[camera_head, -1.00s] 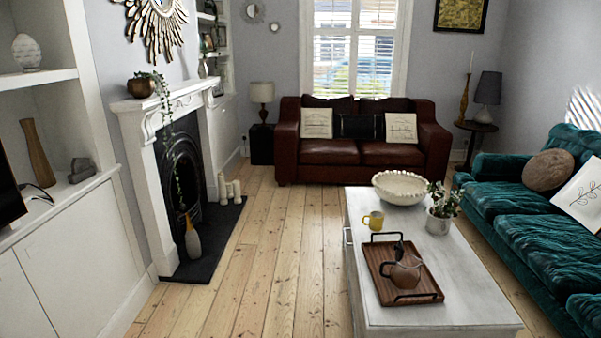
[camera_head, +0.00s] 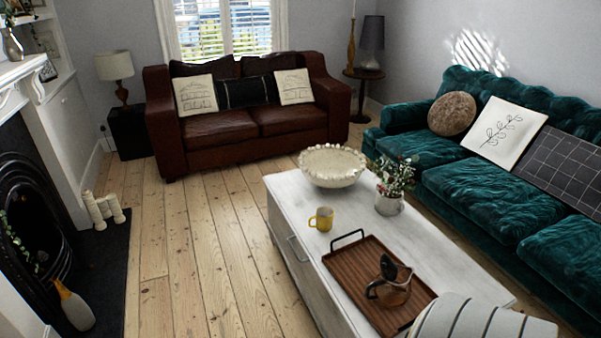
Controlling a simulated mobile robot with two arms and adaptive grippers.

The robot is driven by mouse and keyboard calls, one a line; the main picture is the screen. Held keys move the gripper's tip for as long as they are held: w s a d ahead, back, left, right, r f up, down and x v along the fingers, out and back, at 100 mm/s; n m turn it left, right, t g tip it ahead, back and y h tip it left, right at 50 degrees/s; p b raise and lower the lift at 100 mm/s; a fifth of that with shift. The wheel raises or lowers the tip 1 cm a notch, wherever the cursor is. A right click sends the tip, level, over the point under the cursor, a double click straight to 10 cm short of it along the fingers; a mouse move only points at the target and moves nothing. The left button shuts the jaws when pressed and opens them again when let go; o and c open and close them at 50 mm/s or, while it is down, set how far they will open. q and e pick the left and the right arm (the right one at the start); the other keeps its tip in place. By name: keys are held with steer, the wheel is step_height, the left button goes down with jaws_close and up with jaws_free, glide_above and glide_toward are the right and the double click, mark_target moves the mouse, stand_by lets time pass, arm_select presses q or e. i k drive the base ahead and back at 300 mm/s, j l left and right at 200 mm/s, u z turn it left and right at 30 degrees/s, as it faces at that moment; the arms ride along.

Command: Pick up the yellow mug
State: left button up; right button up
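The yellow mug (camera_head: 322,219) stands upright on the white coffee table (camera_head: 288,213), near its left edge. Its handle points left in the picture. It sits between the large white bowl (camera_head: 333,167) behind it and the wooden tray (camera_head: 361,267) in front of it, apart from both. Neither of my grippers is in view.
A glass pot (camera_head: 392,290) stands on the tray. A potted plant (camera_head: 391,187) is right of the mug. A striped rounded object (camera_head: 475,318) covers the table's near right corner. Bare floorboards (camera_head: 195,240) lie left of the table. A green sofa (camera_head: 475,190) stands to the right.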

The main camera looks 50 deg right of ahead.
mark_target(321, 221)
steer(key=i+z, duration=0.45)
steer(key=i+j+z, duration=0.1)
steer(key=i+z, duration=0.4)
steer(key=i+j+z, duration=0.3)
steer(key=z, duration=0.15)
